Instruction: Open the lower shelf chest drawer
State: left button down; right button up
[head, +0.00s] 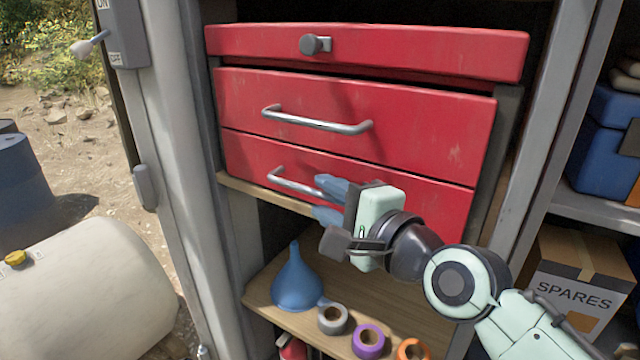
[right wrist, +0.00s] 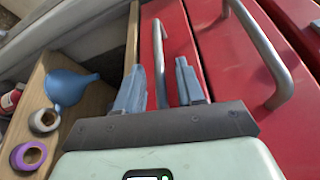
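The red chest has a lower drawer (head: 420,200) with a silver bar handle (head: 290,184). This drawer looks shut, with its face in line with the middle drawer (head: 410,125). My right gripper (head: 326,202) is at the right part of the lower handle, its blue-grey fingers open and pointing at the drawer face. In the right wrist view the handle (right wrist: 160,62) runs between the two spread fingers; I cannot tell whether either touches it. The gripper body hides part of the drawer's right side. My left gripper is not in view.
The middle drawer's handle (head: 315,121) is just above. The top drawer (head: 430,50), with a round knob (head: 314,45), juts forward. Below, a blue funnel (head: 295,282) and tape rolls (head: 369,340) sit on a wooden shelf (head: 262,285). A grey post (head: 172,150) stands at left.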

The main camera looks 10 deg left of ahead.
jog(key=shift+x, duration=1.3)
grip_shut()
